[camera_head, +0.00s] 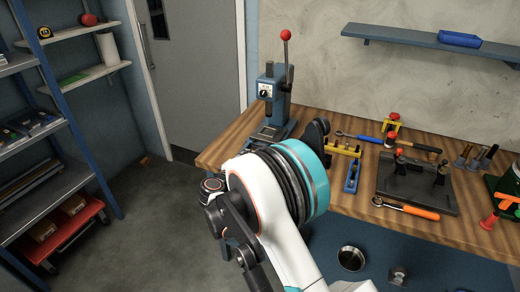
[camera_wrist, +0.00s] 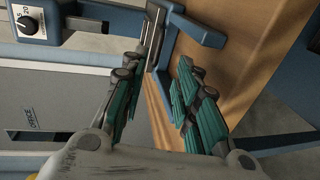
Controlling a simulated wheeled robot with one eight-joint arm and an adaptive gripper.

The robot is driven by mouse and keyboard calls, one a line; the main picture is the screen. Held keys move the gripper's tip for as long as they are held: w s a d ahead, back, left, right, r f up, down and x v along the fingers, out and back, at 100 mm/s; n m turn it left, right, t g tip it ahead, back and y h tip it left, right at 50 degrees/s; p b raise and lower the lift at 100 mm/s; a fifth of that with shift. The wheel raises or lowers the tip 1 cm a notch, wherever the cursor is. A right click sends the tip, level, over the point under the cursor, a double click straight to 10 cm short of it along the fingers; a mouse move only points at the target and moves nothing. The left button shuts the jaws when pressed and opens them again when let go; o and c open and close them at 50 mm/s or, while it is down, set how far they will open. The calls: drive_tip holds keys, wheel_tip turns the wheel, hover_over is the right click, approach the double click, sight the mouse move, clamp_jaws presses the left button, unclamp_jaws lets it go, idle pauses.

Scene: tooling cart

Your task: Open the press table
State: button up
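The press (camera_head: 278,97) is blue, with a dial on its front and a tall lever ending in a red knob (camera_head: 286,35). It stands at the left end of the wooden bench, and its low base plate (camera_head: 268,133) is partly hidden by my arm. In the wrist view, the press's dial box (camera_wrist: 28,22) is at top left, and a blue bar-like frame (camera_wrist: 193,28) lies just beyond my fingertips.
The wooden bench (camera_head: 232,152) carries a yellow clamp, wrenches and a dark fixture plate (camera_head: 416,188) to the right. A wall shelf (camera_head: 410,41) hangs above. A storage rack (camera_head: 85,150) stands at left. The floor (camera_head: 150,230) between rack and bench is clear.

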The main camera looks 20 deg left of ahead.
drive_tip(key=b, duration=0.3)
approach(266, 136)
drive_tip(key=w+f, duration=0.2)
drive_tip(key=f, duration=0.1)
drive_tip(key=shift+w+d+f, duration=0.1)
drive_tip(key=shift+w+d, duration=0.15)
drive_tip(key=shift+d, duration=0.15)
drive_tip(key=shift+p, duration=0.3)
clamp_jaws()
